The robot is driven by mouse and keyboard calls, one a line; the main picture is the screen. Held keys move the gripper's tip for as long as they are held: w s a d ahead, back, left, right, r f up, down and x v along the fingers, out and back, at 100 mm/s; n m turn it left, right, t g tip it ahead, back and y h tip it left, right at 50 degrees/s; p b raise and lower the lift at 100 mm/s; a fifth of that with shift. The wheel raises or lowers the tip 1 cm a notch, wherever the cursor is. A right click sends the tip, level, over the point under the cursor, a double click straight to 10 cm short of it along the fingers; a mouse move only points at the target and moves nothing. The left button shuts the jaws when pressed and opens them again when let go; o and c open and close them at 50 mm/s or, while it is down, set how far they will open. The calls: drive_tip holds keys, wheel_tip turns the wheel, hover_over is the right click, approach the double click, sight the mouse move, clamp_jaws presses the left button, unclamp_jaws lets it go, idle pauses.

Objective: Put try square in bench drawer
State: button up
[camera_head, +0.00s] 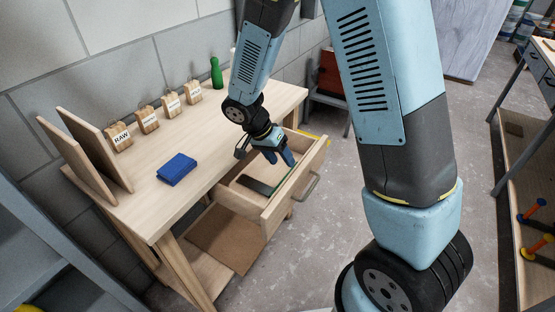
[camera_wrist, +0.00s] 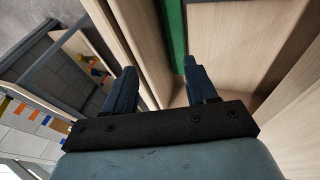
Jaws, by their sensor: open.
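The bench drawer (camera_head: 292,191) is pulled out from the wooden bench. A flat dark piece with a green edge (camera_head: 258,187) lies inside it. The green part shows as a long strip in the wrist view (camera_wrist: 174,38), beyond my fingertips. It may be the try square, but its full shape is not clear. My gripper (camera_head: 281,160) is over the drawer, pointing down into it. Its two blue fingers are apart in the wrist view (camera_wrist: 159,70), with nothing held between them. The gap between the fingertips and the green strip is hard to judge.
On the bench top (camera_head: 205,165) are a blue folded cloth (camera_head: 177,169), several labelled wooden blocks (camera_head: 148,120), a green bottle (camera_head: 216,73) and upright boards (camera_head: 90,155). A lower shelf (camera_head: 228,240) sits under the drawer. The floor (camera_head: 310,235) in front is clear.

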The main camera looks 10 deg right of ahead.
drive_tip(key=v, duration=1.2)
drive_tip(key=s+d+r+n+t+y, duration=0.2)
drive_tip(key=s+d+r+n+y, duration=0.3)
drive_tip(key=d+r, duration=0.9)
drive_tip(key=s+d+r+n+t, duration=0.2)
drive_tip(key=s+d+r, duration=0.3)
drive_tip(key=s, duration=0.7)
drive_tip(key=shift+s+d+n+t, duration=0.2)
drive_tip(key=shift+d+n+t, duration=0.1)
drive_tip(key=shift+d+t, duration=0.65)
drive_tip(key=shift+r, duration=0.1)
